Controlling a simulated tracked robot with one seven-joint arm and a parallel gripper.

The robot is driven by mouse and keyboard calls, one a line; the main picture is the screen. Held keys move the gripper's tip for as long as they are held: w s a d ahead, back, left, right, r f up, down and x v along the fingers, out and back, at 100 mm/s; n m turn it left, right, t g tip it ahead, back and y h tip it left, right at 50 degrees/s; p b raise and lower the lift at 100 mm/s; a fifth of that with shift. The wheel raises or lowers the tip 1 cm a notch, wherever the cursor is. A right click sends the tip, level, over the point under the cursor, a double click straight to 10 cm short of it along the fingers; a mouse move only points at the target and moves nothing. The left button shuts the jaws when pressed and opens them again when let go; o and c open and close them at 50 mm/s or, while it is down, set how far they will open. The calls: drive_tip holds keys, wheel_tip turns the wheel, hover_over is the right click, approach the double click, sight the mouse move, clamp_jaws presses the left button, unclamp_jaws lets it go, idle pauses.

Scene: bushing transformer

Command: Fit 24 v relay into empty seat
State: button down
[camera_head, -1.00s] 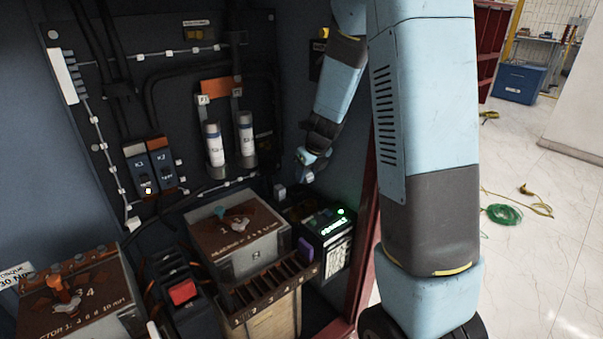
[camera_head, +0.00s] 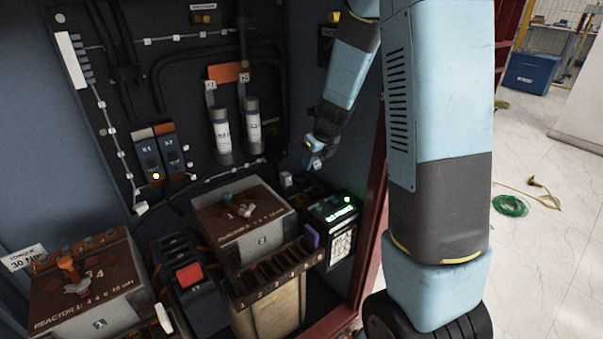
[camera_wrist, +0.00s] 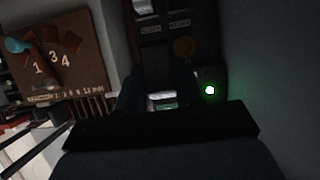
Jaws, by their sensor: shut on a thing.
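My gripper (camera_head: 314,160) is small in the head view, in front of the back panel on the right side of the cabinet. In the wrist view its dark fingers (camera_wrist: 160,92) are close around a small pale thing (camera_wrist: 163,101), too dark to identify as the 24 V relay. A small grey block (camera_head: 286,180) sits just left of and below my gripper on the panel. Two relay-like modules (camera_head: 160,154), marked K1 and another K label, stand side by side at the left of the panel. I cannot make out which seat is empty.
A black box with a green lamp (camera_head: 334,214) stands below my gripper. A numbered slotted rack (camera_head: 275,282) holds a purple piece (camera_head: 311,237). Reactor boxes (camera_head: 88,285) and a red-topped block (camera_head: 189,275) fill the cabinet floor. A red frame edge (camera_head: 371,230) is at right.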

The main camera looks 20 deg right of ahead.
drive_tip(key=shift+w+f, duration=1.4)
drive_tip(key=shift+w, duration=0.45)
drive_tip(key=shift+w+f, duration=1.4)
drive_tip(key=shift+w, duration=0.5)
drive_tip(key=shift+w+f, duration=1.4)
drive_tip(key=shift+w, duration=0.45)
drive_tip(key=shift+w+f, duration=0.15)
drive_tip(key=shift+f, duration=0.65)
drive_tip(key=shift+w+f, duration=0.1)
drive_tip(key=shift+f, duration=0.65)
drive_tip(key=shift+f, duration=0.15)
drive_tip(key=c, duration=0.7)
unclamp_jaws()
drive_tip(key=shift+c, duration=0.2)
